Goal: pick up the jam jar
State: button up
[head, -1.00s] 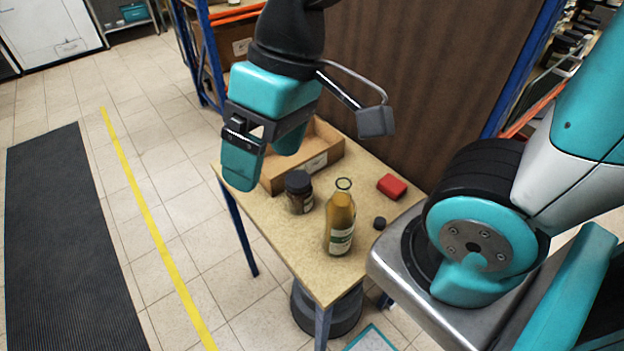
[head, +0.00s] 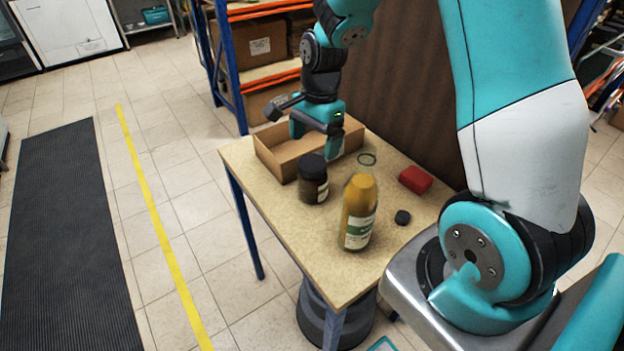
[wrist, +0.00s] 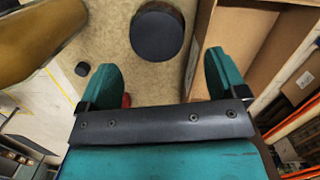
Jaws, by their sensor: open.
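The jam jar (head: 313,186), dark with a black lid and a label, stands upright on the table in the head view. Its round black lid (wrist: 157,35) shows from above in the wrist view, beyond the fingertips and about midway between them. My gripper (head: 316,142) is above the table, behind and above the jar, near the cardboard box. In the wrist view my gripper (wrist: 160,68) is open, its two teal fingers wide apart with nothing between them. It does not appear to touch the jar.
An amber bottle (head: 358,215) with a clear neck stands close to the jar's right. A small dark cap (head: 402,217) and a red block (head: 415,179) lie farther right. An open cardboard box (head: 280,160) sits behind the jar. The table's front left (head: 265,185) is clear.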

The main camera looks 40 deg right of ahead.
aim_at(312, 162)
jog(key=f, duration=0.6)
jog(key=a+f, duration=0.1)
jog(key=f, duration=0.1)
jog(key=shift+s+a+f+p, duration=0.1)
jog(key=shift+s+f+p, duration=0.2)
jog(key=shift+f+p, duration=0.1)
jog(key=c, duration=1.2)
jog(key=shift+c, duration=0.2)
jog(key=shift+r, duration=0.15)
